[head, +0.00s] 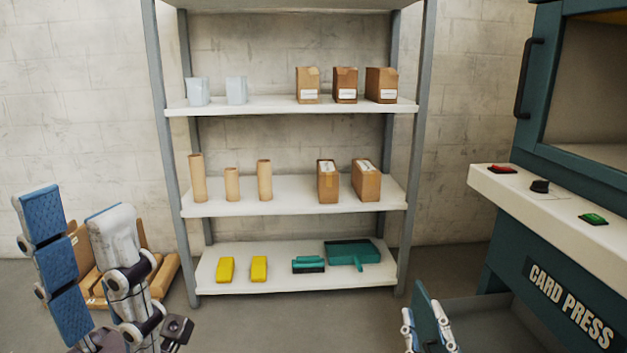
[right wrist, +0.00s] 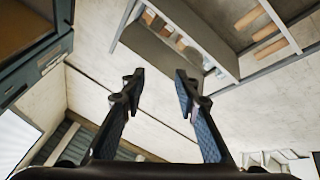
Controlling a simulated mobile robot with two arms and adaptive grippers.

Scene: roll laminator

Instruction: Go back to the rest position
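My left gripper (head: 76,208) stands upright at the lower left of the head view. Its two fingers, with blue textured pads, are apart with nothing between them. My right gripper (head: 428,312) shows only partly at the bottom edge of the head view, right of centre. In the right wrist view my right gripper (right wrist: 158,78) has its two fingers well apart and nothing between them. Neither gripper touches anything that I can see.
A grey shelf rack (head: 290,209) holds boxes, tubes, yellow blocks and a green dustpan (head: 350,251). A teal card press (head: 560,265) with red, black and green controls stands at the right. A box with rolls (head: 162,275) sits behind my left gripper.

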